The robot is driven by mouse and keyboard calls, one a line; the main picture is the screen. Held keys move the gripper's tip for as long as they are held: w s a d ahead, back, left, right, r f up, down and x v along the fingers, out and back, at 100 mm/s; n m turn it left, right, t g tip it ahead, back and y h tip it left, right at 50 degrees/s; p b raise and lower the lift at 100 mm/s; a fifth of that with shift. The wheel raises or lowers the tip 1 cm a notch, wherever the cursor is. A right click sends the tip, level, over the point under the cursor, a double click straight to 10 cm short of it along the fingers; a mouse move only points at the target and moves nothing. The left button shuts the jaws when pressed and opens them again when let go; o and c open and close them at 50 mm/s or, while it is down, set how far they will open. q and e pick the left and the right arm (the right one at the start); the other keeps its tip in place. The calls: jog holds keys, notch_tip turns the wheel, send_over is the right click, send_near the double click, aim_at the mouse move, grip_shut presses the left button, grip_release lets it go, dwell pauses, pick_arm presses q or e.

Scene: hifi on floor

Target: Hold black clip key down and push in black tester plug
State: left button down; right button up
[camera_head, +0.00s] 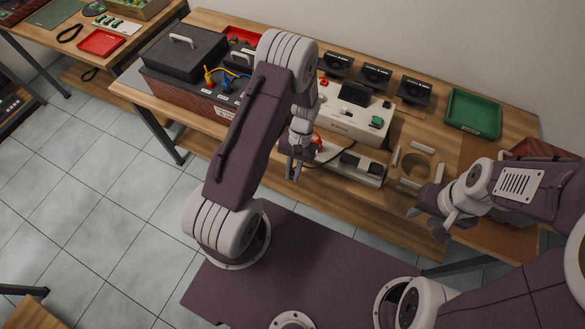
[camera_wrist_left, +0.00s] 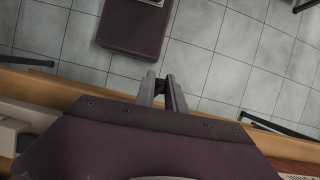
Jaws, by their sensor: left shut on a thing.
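My left gripper (camera_head: 293,172) hangs over the table's front edge, left of a low white block. In the left wrist view its fingers (camera_wrist_left: 161,92) are shut on a small dark thing (camera_wrist_left: 160,84), too small to identify for certain. The low white block (camera_head: 342,174) carries black parts (camera_head: 362,162); a black cable runs near it. Behind it a white box (camera_head: 345,121) has a black part (camera_head: 355,93) and a green part on top. I cannot tell which part is the clip key or the tester plug. My right gripper (camera_head: 428,212) appears open and empty, right of the block.
A black case (camera_head: 185,52) and yellow and blue cables (camera_head: 224,78) are at the left. Several black units (camera_head: 375,76) stand along the back, with a green tray (camera_head: 473,113) at right.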

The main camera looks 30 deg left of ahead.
pick_arm(q)
jog(key=shift+d+n+h, duration=0.25)
jog(key=shift+n+h, duration=0.15)
jog(key=shift+n, duration=0.6)
jog(key=w+d+r+n+t+h, duration=0.1)
jog(key=w+d+n, duration=0.1)
jog(key=n, duration=0.1)
jog(key=w+d+r+n+t+h, duration=0.1)
jog(key=w+d+n, duration=0.1)
jog(key=n, duration=0.2)
jog(key=w+d+r+n+t+h, duration=0.1)
jog(key=w+d+n, duration=0.1)
jog(key=n, duration=0.2)
jog(key=shift+r, duration=0.15)
jog(key=w+d+r+n, duration=0.1)
jog(key=w+d+r+n+t, duration=0.1)
jog(key=w, duration=0.1)
jog(key=w+d+r+n, duration=0.1)
jog(key=shift+w+d+r+n+h, duration=0.25)
jog(key=shift+w+d+n+h, duration=0.05)
jog(key=shift+d+n, duration=0.1)
jog(key=w+d+r, duration=0.3)
jog(key=r, duration=0.1)
jog(key=shift+n+t, duration=0.3)
jog(key=shift+f, duration=2.2)
